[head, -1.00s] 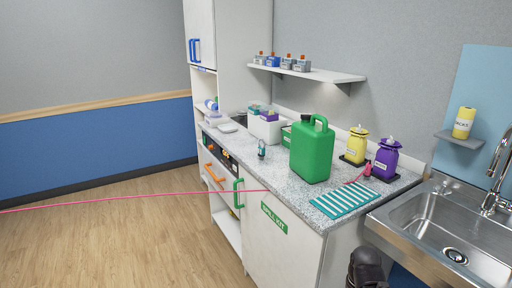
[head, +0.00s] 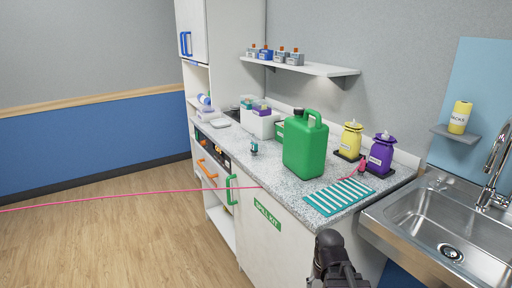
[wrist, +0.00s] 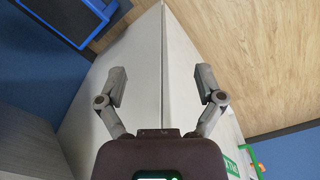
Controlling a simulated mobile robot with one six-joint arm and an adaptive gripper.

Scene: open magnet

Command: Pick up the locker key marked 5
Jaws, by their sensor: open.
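I cannot make out a locker key marked 5 in either view. A small teal and dark item (head: 254,148) stands on the speckled counter (head: 235,140), too small to identify. My gripper (head: 328,240) is in front of the counter's near corner in the head view, below the striped teal mat (head: 340,195). In the wrist view my gripper (wrist: 161,84) is open, with nothing between its fingers. The white cabinet (wrist: 150,75) lies beyond them.
A green canister (head: 304,150), a yellow bottle (head: 350,140) and a purple bottle (head: 381,155) stand on the counter. A sink (head: 435,225) is at right. A pink line (head: 120,198) crosses the room in front of the cabinet. Wooden floor at left is clear.

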